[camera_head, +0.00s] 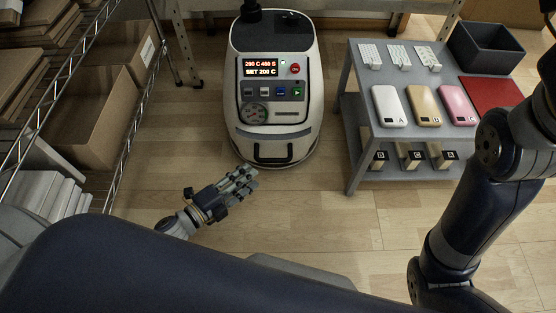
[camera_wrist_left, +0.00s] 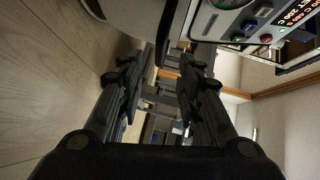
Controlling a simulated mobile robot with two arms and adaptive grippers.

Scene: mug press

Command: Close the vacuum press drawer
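The vacuum press (camera_head: 272,75) is a rounded white and dark machine on the floor at the top middle of the head view. Its drawer shows as the low front with a black handle (camera_head: 272,158); I cannot tell how far it stands out. My left gripper (camera_head: 246,178) is just in front of the press, a little left of and below the handle, apart from it as far as I can see. In the left wrist view its two fingers are apart with nothing between them (camera_wrist_left: 160,80). The press panel (camera_wrist_left: 248,25) shows at the upper right there. My right gripper is out of view.
A grey table (camera_head: 360,100) right of the press holds several phone cases, small stands, a dark bin (camera_head: 488,48) and a red mat (camera_head: 497,98). A wire shelf with cardboard boxes (camera_head: 108,115) stands at left.

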